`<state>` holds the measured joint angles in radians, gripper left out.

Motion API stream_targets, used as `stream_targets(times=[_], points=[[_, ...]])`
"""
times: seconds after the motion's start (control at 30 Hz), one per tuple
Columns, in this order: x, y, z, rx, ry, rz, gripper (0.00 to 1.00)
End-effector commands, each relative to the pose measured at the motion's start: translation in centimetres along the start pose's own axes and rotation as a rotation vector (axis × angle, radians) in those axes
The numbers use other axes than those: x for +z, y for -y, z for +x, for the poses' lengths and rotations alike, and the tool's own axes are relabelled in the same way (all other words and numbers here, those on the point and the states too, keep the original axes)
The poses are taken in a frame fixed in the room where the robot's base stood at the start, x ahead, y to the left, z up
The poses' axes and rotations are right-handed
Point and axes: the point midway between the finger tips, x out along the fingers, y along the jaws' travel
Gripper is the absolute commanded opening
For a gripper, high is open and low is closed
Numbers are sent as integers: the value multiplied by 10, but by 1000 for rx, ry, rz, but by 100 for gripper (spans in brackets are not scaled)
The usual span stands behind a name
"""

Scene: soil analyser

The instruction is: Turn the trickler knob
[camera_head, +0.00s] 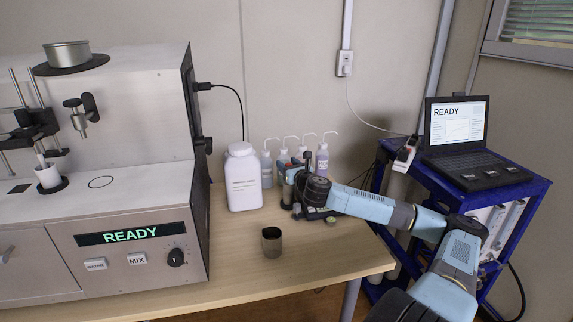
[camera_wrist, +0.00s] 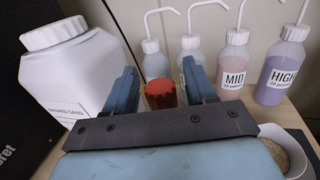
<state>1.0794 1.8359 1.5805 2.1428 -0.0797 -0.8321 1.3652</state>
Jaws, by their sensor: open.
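A red ridged knob (camera_wrist: 160,97), which looks like the trickler knob, stands between the two blue fingers of my gripper (camera_wrist: 161,84) in the wrist view. The fingers are open, one on each side of the knob. I cannot tell whether either finger touches it. My gripper's palm hides whatever is below the knob. In the head view my gripper (camera_head: 290,174) points towards the bottles at the back of the table. The trickler is mostly hidden there by my gripper and wrist.
A large white jar (camera_head: 243,180) stands close left of my gripper. Several wash bottles (camera_head: 321,160) stand right behind it. A dark cup (camera_head: 271,242) stands in front on the wooden table (camera_head: 235,270). The analyser (camera_head: 120,150) fills the left; a laptop (camera_head: 458,128) sits on a blue cart.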

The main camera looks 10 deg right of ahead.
Motion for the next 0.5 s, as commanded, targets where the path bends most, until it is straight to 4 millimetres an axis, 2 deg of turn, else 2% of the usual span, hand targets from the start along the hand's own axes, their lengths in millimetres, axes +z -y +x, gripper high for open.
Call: stream_targets(times=[0.2,0.47,0.5], points=[[0,0,11,-1,0,0,56],[0,0,12,0,0,0,56],[0,0,12,0,0,0,52]])
